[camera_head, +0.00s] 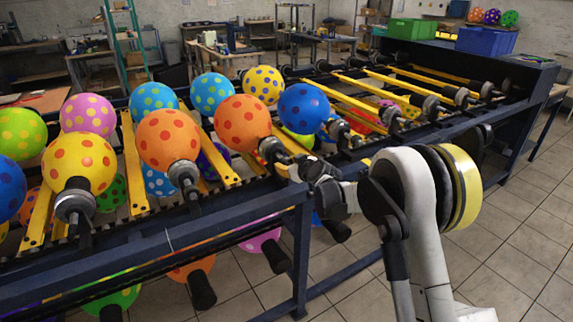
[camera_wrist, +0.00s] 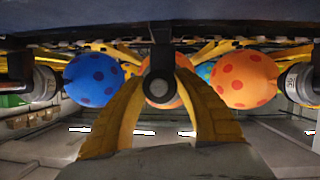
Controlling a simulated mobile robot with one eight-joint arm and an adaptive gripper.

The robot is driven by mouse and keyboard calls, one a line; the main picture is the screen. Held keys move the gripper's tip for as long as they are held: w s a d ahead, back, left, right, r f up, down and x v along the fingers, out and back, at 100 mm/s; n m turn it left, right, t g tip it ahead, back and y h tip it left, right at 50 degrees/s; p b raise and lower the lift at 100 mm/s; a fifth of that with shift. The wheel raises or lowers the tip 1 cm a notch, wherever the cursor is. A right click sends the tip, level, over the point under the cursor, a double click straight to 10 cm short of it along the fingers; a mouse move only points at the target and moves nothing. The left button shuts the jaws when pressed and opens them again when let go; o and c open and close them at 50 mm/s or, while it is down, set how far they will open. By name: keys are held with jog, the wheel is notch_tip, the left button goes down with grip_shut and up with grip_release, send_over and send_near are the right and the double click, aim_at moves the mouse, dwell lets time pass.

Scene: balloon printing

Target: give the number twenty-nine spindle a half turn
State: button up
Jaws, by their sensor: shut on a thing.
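My gripper (camera_head: 306,168) is at the front rail of the rack, at the end of the spindle carrying an orange spotted balloon (camera_head: 242,122). In the wrist view its two yellow curved fingers (camera_wrist: 160,72) close around the black and grey end of this spindle (camera_wrist: 158,87), with the orange balloon behind. No spindle number is legible, so I cannot tell from the pictures whether this is number twenty-nine. The spindle's turn angle cannot be told either.
A blue spotted balloon (camera_head: 304,108) and another orange one (camera_head: 169,138) sit on the neighbouring spindles, close on both sides. More balloons hang below the dark blue rack frame (camera_head: 165,243). Spindles farther right are bare.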

jog(key=m+g+y, duration=0.1)
jog(key=m, duration=0.1)
jog(key=shift+m+y+p, duration=0.3)
jog(key=shift+m+p, duration=0.1)
jog(key=m+g+y, duration=0.1)
jog(key=m+y, duration=0.1)
jog(key=m, duration=0.1)
jog(key=m+y, duration=0.2)
jog(key=m, duration=0.1)
jog(key=m+y+b, duration=0.1)
jog(key=m, duration=0.2)
jog(key=shift+m+y, duration=0.3)
jog(key=shift+m, duration=0.3)
jog(key=shift+a, duration=0.1)
jog(key=o, duration=1.2)
